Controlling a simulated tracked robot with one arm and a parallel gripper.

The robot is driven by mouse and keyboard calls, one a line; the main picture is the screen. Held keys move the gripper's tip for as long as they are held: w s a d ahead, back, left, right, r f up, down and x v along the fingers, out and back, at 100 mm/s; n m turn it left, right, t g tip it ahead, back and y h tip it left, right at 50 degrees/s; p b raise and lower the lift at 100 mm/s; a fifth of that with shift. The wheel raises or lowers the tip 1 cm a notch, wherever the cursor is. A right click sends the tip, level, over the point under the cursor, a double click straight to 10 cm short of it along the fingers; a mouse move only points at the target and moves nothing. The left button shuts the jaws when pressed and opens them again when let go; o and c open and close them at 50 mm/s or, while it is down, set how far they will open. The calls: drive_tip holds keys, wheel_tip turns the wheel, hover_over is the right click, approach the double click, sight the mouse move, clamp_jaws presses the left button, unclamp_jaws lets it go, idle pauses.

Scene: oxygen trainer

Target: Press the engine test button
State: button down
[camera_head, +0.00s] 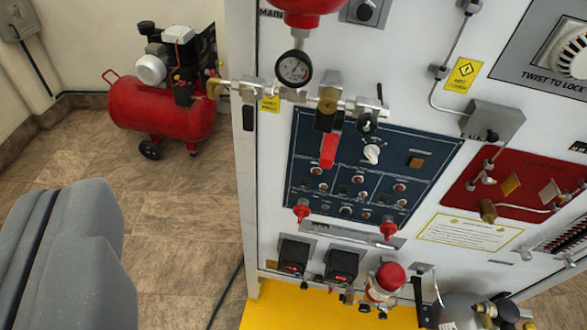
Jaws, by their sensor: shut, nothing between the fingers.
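A dark blue control panel (373,165) is set in the white trainer board, tilted in the picture. The labels are too small to read, so I cannot tell which control is the engine test button. My gripper (75,215) shows as a grey rounded shape at the lower left. It is shut and empty, well to the left of the panel, touching nothing.
A pipe with a gauge (294,68) and a hanging red lever (329,150) stands out over the panel's upper left. Two black displays (342,264) and a red-capped part (387,278) project below. A red compressor (165,115) stands behind left. Tiled floor between is open.

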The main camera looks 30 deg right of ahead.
sight(305, 183)
drive_tip(key=w+d+f+n+t+h+b, duration=0.3)
drive_tip(key=w+d+f+b, duration=0.3)
drive_tip(key=w+d+f, duration=1)
wheel_tip(305, 183, down, 24)
drive_tip(key=d+n+t+y+b, duration=0.2)
drive_tip(key=n+y+b, duration=0.2)
drive_tip(key=y, duration=0.2)
drive_tip(key=shift+w+r+t+b, duration=0.2)
drive_tip(key=shift+w+t+b, duration=0.05)
drive_tip(key=shift+t+b, duration=0.15)
drive_tip(key=shift+w, duration=0.15)
drive_tip(key=shift+w+d+p, duration=0.5)
drive_tip(key=shift+w+d, duration=0.3)
drive_tip(key=shift+w, duration=0.4)
drive_tip(key=shift+w+d+p, duration=0.5)
drive_tip(key=shift+w+d, duration=0.3)
drive_tip(key=shift+w, duration=0.35)
drive_tip(key=shift+w+d+p, duration=0.5)
drive_tip(key=shift+w+d, duration=0.3)
drive_tip(key=shift+w, duration=0.4)
drive_tip(key=shift+w+d, duration=0.1)
